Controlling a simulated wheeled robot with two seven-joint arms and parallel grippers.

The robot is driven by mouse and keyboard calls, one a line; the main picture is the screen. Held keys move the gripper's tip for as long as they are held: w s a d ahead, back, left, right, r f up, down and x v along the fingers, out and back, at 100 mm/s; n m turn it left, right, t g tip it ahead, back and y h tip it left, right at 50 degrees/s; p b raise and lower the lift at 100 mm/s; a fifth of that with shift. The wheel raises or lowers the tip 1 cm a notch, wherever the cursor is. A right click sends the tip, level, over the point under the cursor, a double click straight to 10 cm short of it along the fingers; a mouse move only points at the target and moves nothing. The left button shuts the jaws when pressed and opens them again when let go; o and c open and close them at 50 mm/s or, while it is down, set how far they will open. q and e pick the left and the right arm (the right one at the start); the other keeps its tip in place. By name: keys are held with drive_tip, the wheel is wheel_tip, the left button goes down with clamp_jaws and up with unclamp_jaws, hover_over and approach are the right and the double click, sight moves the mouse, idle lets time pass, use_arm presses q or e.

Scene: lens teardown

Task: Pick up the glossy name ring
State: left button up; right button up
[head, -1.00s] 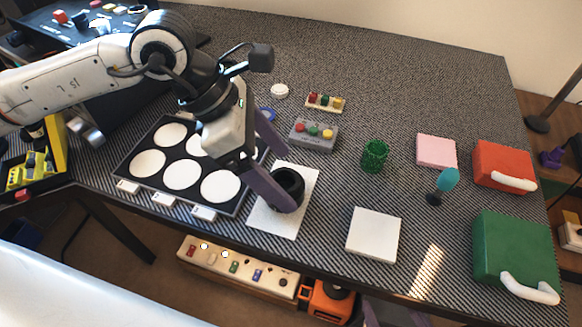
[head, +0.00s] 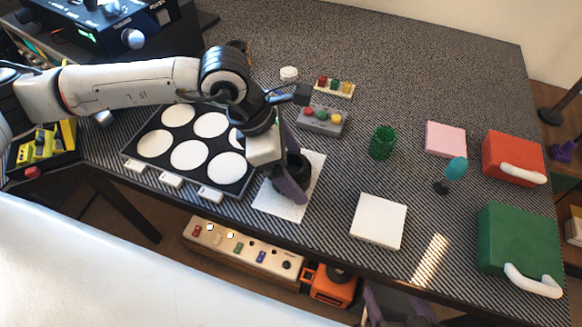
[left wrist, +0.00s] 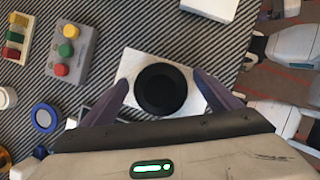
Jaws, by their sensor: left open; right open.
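A black round lens part (head: 298,168) stands on the white mat (head: 314,182). It also shows in the left wrist view (left wrist: 163,89) as a dark ring with a black centre. I cannot tell a separate glossy name ring from the rest of the black part. My left gripper (head: 300,176) is open, with its purple fingers on either side of the lens part. In the left wrist view its fingertips (left wrist: 161,82) flank the part, with nothing visibly gripped. My right gripper (head: 400,308) is only partly seen at the bottom edge, open and away from the lens.
A black tray (head: 128,150) with white discs lies left of the mat. Red (head: 512,150) and green (head: 510,238) boxes are at the right.

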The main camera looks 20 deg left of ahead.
use_arm(q)
drive_tip(key=c, duration=1.1)
